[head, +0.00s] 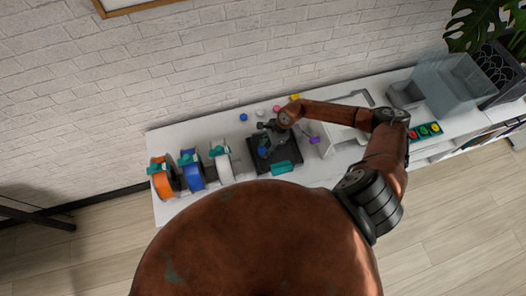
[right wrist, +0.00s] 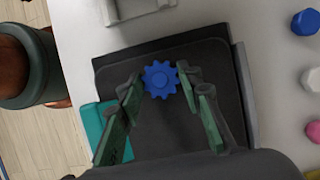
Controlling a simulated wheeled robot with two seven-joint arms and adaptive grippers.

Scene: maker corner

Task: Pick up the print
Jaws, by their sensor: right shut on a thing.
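The print is a blue gear (right wrist: 159,79), seen in the right wrist view over the dark print bed (right wrist: 165,130). It also shows as a small blue patch (head: 263,152) in the head view. My right gripper (right wrist: 168,88) is shut on the gear, with its green-padded fingers on either side of it. In the head view the right gripper (head: 268,139) points down over the bed. I cannot tell whether the gear still touches the bed. My left gripper is in neither view.
Orange (head: 162,180), blue (head: 191,171) and white (head: 222,162) spools stand to the left on the white table (head: 180,212). A teal piece (head: 281,168) is at the bed's front edge. Small coloured pieces lie behind. A clear bin (head: 447,85) is at the right.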

